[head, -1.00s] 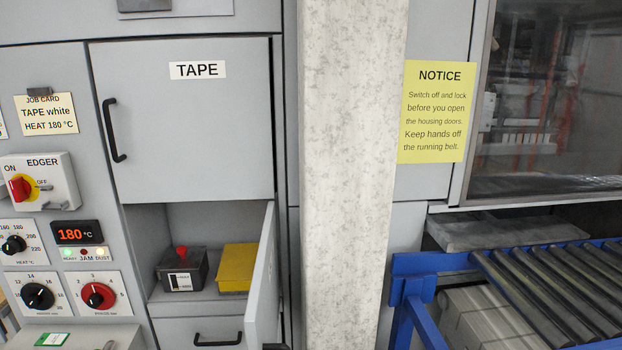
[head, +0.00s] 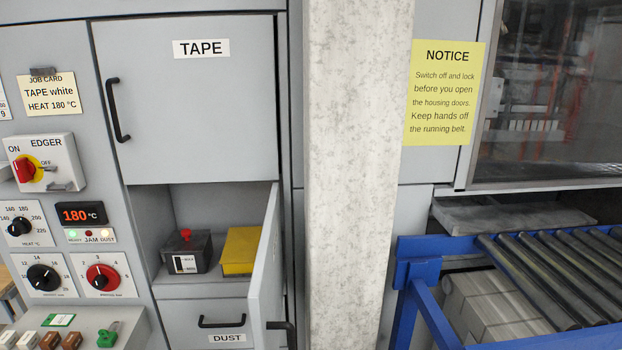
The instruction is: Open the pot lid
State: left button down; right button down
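A dark grey box-shaped pot (head: 187,258) stands in the open compartment under the TAPE door. A red knob (head: 186,233) sits on its top, and the lid looks closed. A small white and black gauge label (head: 185,264) is on its front. The compartment's grey door (head: 265,260) is swung open toward me on the right side. Neither of my grippers is in view.
A yellow block (head: 240,250) stands right of the pot. Below is the DUST drawer (head: 215,318). The TAPE door (head: 190,110) above is shut. Left are the EDGER switch (head: 45,163) and dials. A concrete pillar (head: 350,180) and blue roller conveyor (head: 480,270) stand right.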

aim_at(185, 240)
jog(key=i+l+u, duration=0.15)
jog(key=l+u, duration=0.2)
jog(key=i+l+u, duration=0.1)
jog(key=l+u, duration=0.25)
